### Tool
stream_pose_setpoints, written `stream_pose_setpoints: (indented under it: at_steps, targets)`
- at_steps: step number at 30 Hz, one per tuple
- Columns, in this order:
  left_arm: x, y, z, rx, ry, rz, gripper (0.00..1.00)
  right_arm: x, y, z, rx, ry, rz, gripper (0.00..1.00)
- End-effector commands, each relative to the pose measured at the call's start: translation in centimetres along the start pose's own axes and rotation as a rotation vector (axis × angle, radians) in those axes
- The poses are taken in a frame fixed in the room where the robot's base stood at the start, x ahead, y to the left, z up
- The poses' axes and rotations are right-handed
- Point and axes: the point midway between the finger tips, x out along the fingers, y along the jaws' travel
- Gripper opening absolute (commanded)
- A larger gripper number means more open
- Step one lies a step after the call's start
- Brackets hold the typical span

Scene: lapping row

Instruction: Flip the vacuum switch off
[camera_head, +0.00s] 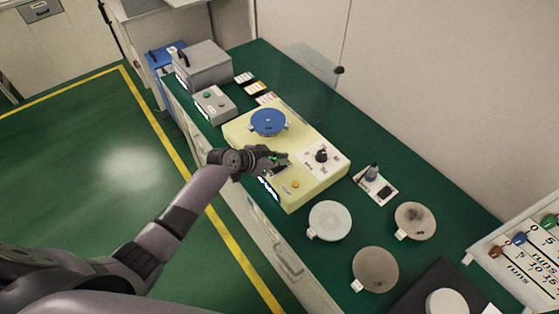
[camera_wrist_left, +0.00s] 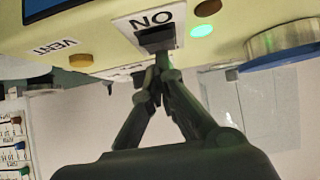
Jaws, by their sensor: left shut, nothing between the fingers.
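The cream vacuum unit (camera_head: 245,132) sits on the green bench top, with a blue round chuck (camera_head: 268,122) on it. In the left wrist view its black switch (camera_wrist_left: 155,38) sits below an "ON" label, beside a lit green lamp (camera_wrist_left: 202,30). My left gripper (camera_head: 278,159) is over the unit's front part and partly hides the switch in the head view. In the left wrist view the shut, empty fingertips (camera_wrist_left: 160,76) are close to the switch; I cannot tell whether they touch it. My right gripper is not in view.
A brass button (camera_wrist_left: 81,60) by the "VENT" label and a black dial (camera_head: 321,154) are close by on the unit. A grey control box (camera_head: 214,104) stands behind. A white disc (camera_head: 329,220) and two brownish discs (camera_head: 415,218) (camera_head: 376,268) lie nearer on the bench.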

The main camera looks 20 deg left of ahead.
Motion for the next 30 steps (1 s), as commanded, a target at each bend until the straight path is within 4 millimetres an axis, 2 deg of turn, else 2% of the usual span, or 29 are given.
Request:
stream_pose_setpoints:
  at_steps: [13, 23, 26, 30]
  targets:
    - [-1.1, 0.0, 1.3, -0.001, -0.007, 0.001, 0.00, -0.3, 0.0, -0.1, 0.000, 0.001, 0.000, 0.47]
    - [-1.2, 0.1, 1.4, -0.002, -0.008, 0.002, 0.00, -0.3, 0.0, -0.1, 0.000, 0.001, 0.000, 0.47]
    - [-1.4, 0.1, 0.9, -0.001, -0.008, 0.002, 0.00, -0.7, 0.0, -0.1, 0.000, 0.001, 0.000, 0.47]
    - [-2.4, 0.2, -1.1, 0.000, -0.004, 0.000, 0.00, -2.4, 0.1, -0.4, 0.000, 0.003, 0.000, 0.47]
